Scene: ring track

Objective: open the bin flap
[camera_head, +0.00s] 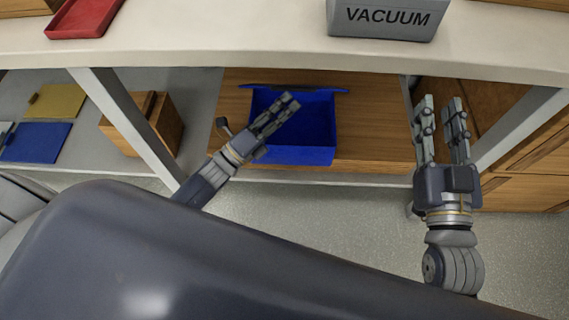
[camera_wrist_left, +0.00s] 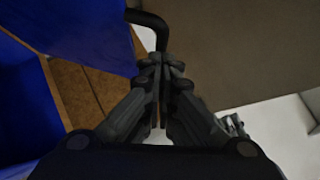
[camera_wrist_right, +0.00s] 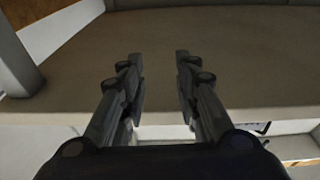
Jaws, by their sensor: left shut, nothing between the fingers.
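The blue bin (camera_head: 313,152) stands on the wooden lower shelf under the counter, and its dark blue inside shows. A thin blue edge (camera_head: 338,90) along its back looks like the flap seen nearly edge-on. In the left wrist view a blue panel (camera_wrist_left: 85,28), apparently the flap, carries a black bent handle (camera_wrist_left: 158,28). My left gripper (camera_head: 293,101) is shut and empty, over the bin's left part. Its fingertips (camera_wrist_left: 162,62) are right by the handle's lower end; I cannot tell whether they touch. My right gripper (camera_head: 441,100) is open and empty, right of the bin.
The counter (camera_head: 240,45) overhangs the shelf and carries a red tray (camera_head: 84,17) and a grey VACUUM box (camera_head: 385,18). A grey post (camera_head: 125,120) stands left of the bin. Left of it are a wooden box (camera_head: 150,130) and flat coloured pieces. Wooden drawers (camera_head: 525,180) stand at the right.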

